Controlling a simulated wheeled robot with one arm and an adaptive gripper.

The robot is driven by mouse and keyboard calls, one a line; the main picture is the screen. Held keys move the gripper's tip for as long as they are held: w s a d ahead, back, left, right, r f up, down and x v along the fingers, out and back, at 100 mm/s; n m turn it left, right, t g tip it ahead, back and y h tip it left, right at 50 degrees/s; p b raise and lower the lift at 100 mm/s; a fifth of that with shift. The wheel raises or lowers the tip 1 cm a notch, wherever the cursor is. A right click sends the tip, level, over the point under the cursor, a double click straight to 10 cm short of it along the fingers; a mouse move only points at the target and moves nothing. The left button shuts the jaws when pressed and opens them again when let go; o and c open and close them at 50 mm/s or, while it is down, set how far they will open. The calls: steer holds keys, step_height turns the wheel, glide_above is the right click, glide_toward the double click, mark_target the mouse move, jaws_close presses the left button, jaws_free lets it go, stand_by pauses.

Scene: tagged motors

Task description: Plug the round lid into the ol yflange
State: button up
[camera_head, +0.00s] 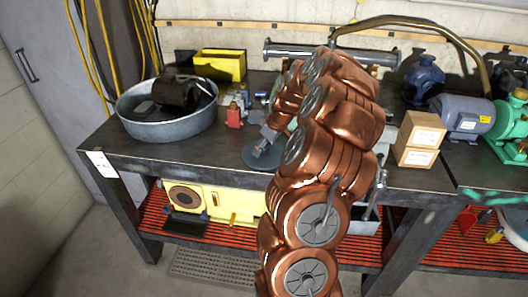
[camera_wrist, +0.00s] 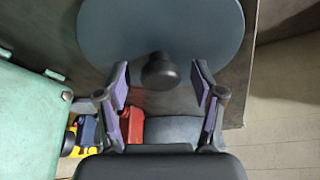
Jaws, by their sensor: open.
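The round lid (camera_head: 255,157) is a flat blue-grey disc near the bench's front edge. In the wrist view the lid (camera_wrist: 160,25) fills the upper middle, and its black knob (camera_wrist: 159,72) points towards me. My gripper (camera_wrist: 161,82) is open, with one finger on each side of the knob and gaps between. In the head view my gripper (camera_head: 264,145) is over the lid, partly covered by my copper arm. A pale teal part (camera_wrist: 30,120) is at the left of the wrist view; I cannot tell whether it is the flange. No flange is clearly identifiable.
A round metal tub (camera_head: 150,128) holding a dark motor stands on the bench (camera_head: 140,157) at left. A red item (camera_head: 233,116) and a yellow bin (camera_head: 220,66) are behind the lid.

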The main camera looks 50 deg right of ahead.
steer(key=shift+c, duration=0.4)
steer(key=c, duration=1.1)
steer(key=shift+o, duration=0.2)
steer(key=shift+r+b, duration=0.75)
steer(key=shift+r, duration=0.5)
steer(key=s+b, duration=0.1)
steer(key=s, duration=0.4)
steer(key=s+r+b, duration=0.1)
steer(key=s+b, duration=0.1)
steer(key=s, duration=0.3)
steer(key=s+r+b, duration=0.1)
steer(key=s+b, duration=0.1)
steer(key=s, duration=0.4)
steer(key=shift+d+r, duration=0.25)
steer(key=shift+d, duration=0.1)
